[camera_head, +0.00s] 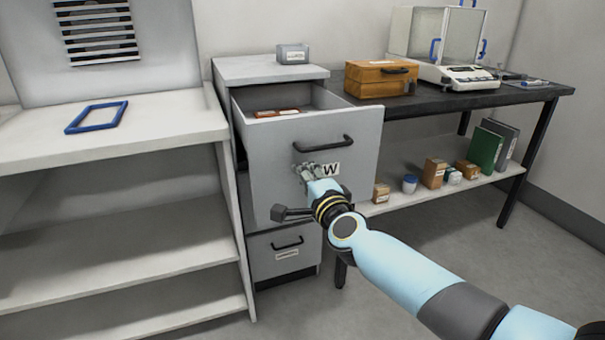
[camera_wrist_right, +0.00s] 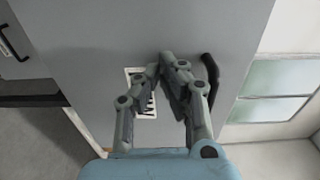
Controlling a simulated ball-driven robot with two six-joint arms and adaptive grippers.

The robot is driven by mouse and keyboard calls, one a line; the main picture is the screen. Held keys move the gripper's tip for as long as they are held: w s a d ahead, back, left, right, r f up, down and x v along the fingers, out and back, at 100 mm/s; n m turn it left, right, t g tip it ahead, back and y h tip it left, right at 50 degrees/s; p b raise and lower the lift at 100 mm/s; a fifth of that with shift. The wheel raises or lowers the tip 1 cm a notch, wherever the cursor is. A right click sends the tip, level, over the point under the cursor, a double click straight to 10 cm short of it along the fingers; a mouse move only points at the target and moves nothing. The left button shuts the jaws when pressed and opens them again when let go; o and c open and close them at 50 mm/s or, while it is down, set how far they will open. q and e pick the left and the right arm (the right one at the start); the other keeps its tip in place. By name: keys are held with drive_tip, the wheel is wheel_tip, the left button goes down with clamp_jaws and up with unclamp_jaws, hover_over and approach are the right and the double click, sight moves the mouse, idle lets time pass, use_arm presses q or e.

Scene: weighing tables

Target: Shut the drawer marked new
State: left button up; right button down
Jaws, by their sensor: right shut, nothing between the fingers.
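The top drawer (camera_head: 268,165) of the grey cabinet is pulled out, with small orange items (camera_head: 276,113) inside. Its front bears a black handle (camera_head: 323,145) and a white label, partly hidden by my gripper, on which a W shows. My right gripper (camera_head: 308,168) is shut and empty at the drawer front, just below the handle and over the label. In the right wrist view, the fingertips (camera_wrist_right: 168,62) are close together at the drawer front (camera_wrist_right: 90,70), beside the label (camera_wrist_right: 147,105); I cannot tell whether they touch it. My left gripper is not in view.
A lower drawer (camera_head: 285,258) is below. A grey box (camera_head: 292,54) stands on the cabinet top. At right, a dark table (camera_head: 522,93) bears an orange case (camera_head: 380,78) and a balance (camera_head: 440,45). At left is a white shelf unit (camera_head: 165,130) with a blue frame (camera_head: 97,117).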

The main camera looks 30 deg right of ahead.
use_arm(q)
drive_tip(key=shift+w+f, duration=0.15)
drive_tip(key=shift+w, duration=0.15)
use_arm(e)
drive_tip(key=shift+w+d, duration=0.15)
drive_tip(key=shift+w, duration=0.35)
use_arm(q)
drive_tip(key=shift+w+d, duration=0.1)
use_arm(e)
drive_tip(key=shift+w, duration=0.1)
